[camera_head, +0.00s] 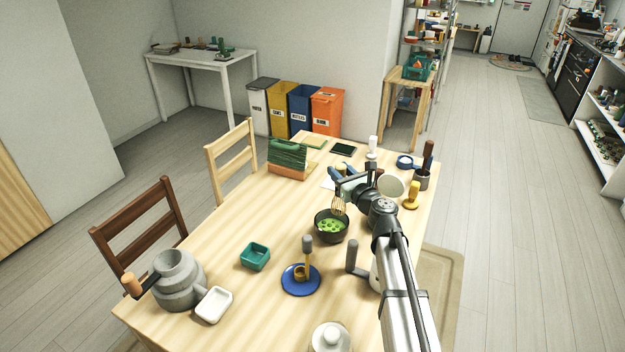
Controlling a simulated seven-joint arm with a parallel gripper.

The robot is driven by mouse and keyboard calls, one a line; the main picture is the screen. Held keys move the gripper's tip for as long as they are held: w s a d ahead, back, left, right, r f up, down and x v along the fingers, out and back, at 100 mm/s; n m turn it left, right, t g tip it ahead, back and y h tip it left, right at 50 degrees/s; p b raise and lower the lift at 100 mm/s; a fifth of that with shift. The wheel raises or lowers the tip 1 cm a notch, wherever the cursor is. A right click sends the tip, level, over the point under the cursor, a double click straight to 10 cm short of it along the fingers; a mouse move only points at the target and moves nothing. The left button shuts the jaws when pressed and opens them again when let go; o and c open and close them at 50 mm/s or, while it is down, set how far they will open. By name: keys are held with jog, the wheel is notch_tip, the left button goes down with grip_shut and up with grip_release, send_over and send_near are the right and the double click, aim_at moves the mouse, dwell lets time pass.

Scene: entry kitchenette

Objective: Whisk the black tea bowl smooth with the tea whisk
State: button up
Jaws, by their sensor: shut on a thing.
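The black tea bowl (318,233) stands on the wooden table, with bright green tea in it that shows darker patches. My gripper (343,186) is above the bowl's far side, shut on the upper part of the whisk. The fingers and the whisk's handle are small and partly hidden by the arm.
On the table (222,225), a blue saucer (290,288) with a small upright tool stands in front of the bowl. A teal square dish (255,257) is to the left. A grey stone mill (175,280) and white dish (213,304) are front left. A yellow object (411,196) stands right.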

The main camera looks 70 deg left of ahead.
jog(key=a+n+g, duration=0.1)
jog(key=g, duration=0.1)
jog(key=s+a+n+g+h, duration=0.1)
jog(key=g, duration=0.1)
jog(key=shift+a+n, duration=0.1)
jog(key=shift+n, duration=0.3)
jog(key=shift+f, duration=0.15)
jog(key=shift+f, duration=4.95)
jog(key=shift+w+r, duration=0.1)
